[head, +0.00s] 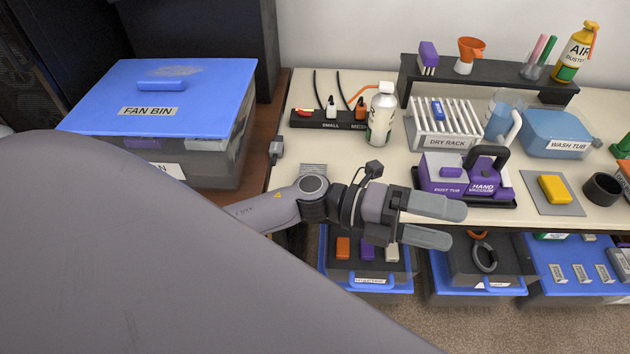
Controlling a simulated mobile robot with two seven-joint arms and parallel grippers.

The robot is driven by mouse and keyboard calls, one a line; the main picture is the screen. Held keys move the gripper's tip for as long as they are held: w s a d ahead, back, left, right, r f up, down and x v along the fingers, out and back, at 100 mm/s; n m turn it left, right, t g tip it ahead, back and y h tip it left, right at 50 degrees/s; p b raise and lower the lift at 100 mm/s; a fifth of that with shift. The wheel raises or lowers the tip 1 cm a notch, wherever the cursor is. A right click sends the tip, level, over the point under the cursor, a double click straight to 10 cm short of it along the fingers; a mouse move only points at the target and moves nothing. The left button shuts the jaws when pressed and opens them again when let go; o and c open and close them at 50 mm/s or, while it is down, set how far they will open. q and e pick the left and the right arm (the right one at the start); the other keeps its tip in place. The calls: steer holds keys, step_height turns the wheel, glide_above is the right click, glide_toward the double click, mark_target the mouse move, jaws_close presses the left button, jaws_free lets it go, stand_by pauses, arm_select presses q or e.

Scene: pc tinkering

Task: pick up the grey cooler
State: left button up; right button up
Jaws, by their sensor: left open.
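A small grey finned block (313,169), which looks like the grey cooler, sits on the cream worktop near its left front edge. Only its ribbed top shows; my left wrist hides the rest. My left gripper (449,225) is open, with its two fingers pointing right. It is over the worktop's front edge, in front of the purple dust tub, to the right of the finned block and apart from it. Nothing shows between the fingers. My right gripper is not in view.
The FAN BIN (195,88) with its blue lid stands at the left. A white bottle (382,115), drying rack (446,133), purple hand vacuum (483,188) and wash tub (556,132) crowd the worktop (345,163). Open drawers (368,286) lie below the front edge.

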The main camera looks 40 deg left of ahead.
mark_target(313, 174)
arm_select(q)
steer(key=w+a+f+m+g+y, duration=0.1)
steer(key=a+f+m+y, duration=0.1)
steer(key=a+m+y, duration=0.2)
steer(key=w+a+f+m+g+y+b, duration=0.1)
steer(key=w+a+f+m+g+y, duration=0.1)
steer(key=a, duration=0.5)
steer(key=w+a+f+m+g+y+b, duration=0.1)
steer(key=a+f+m+g+y, duration=0.1)
steer(key=a+f+m+y, duration=0.2)
steer(key=shift+w+a+m+y, duration=0.2)
steer(key=shift+a+m+y, duration=0.45)
steer(key=shift+y, duration=0.5)
steer(key=shift+w+a+m+y, duration=0.2)
steer(key=shift+a+m+y, duration=0.4)
steer(key=shift+y, duration=0.55)
steer(key=a+y, duration=0.1)
steer(key=a, duration=0.1)
steer(key=w+a+r+y, duration=0.1)
steer(key=a, duration=0.2)
steer(key=w+a+r+y, duration=0.1)
steer(key=a, duration=0.2)
steer(key=shift+a+y+b, duration=0.1)
steer(key=shift+y+b, duration=0.3)
steer(key=shift+w+a, duration=0.1)
steer(key=shift+a, duration=0.25)
step_height(313, 174, down, 5)
steer(key=shift+a+f, duration=0.1)
steer(key=shift+f, duration=0.75)
steer(key=c, duration=1.1)
